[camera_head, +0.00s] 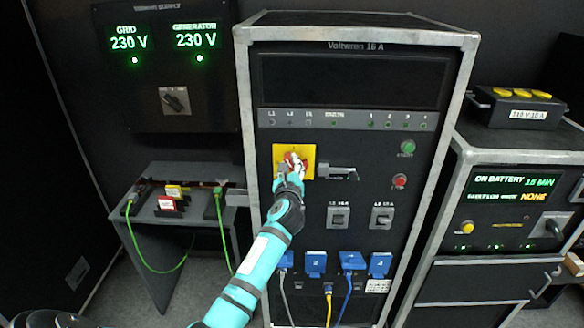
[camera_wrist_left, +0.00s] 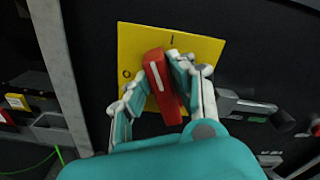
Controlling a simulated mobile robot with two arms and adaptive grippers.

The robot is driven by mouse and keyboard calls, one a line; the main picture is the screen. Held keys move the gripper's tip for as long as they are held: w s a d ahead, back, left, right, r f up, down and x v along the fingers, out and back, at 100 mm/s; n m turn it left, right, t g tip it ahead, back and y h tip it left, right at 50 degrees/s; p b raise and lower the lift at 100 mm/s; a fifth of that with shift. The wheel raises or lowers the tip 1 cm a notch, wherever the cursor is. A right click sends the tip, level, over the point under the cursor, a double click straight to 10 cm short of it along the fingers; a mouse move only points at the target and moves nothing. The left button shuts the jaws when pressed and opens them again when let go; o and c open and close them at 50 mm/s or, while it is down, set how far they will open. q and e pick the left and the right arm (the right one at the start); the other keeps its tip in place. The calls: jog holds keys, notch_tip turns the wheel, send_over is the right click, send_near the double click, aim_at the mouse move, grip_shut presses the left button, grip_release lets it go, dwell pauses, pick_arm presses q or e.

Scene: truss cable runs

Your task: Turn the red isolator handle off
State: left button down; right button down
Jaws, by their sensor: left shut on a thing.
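The red isolator handle (camera_wrist_left: 162,86) sits on a square yellow plate (camera_wrist_left: 207,48) on the cabinet front. In the left wrist view the plate has an I mark at its top and an O mark at its left. The handle's upper end leans left of the I, toward the O side. My left gripper (camera_wrist_left: 153,95) is shut on the handle, with a finger on each side. In the head view the gripper (camera_head: 291,176) hides much of the handle (camera_head: 293,160), and the yellow plate (camera_head: 306,150) shows around it. My right gripper is not in view.
A grey lever latch (camera_head: 337,173) is right of the plate. Green (camera_head: 407,147) and red (camera_head: 399,181) buttons, two rotary switches (camera_head: 338,216) and blue plugs (camera_head: 316,263) with cables are nearby. A small table (camera_head: 195,228) stands left, a battery cabinet (camera_head: 508,212) right.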

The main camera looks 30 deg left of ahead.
pick_arm(q)
jog(key=shift+s+a+f+n+b, duration=0.25)
jog(key=shift+n+b, duration=0.6)
jog(key=shift+n, duration=1.3)
jog(key=shift+w+a+f+n+b, duration=0.1)
jog(key=shift+f+n+b, duration=0.5)
jog(key=shift+n, duration=1.5)
jog(key=shift+s+a+f+n+b, duration=0.15)
jog(key=shift+n+b, duration=0.95)
jog(key=shift+n, duration=1.05)
jog(key=shift+r, duration=0.1)
jog(key=c, duration=1.2)
grip_release()
jog(key=shift+o, duration=0.2)
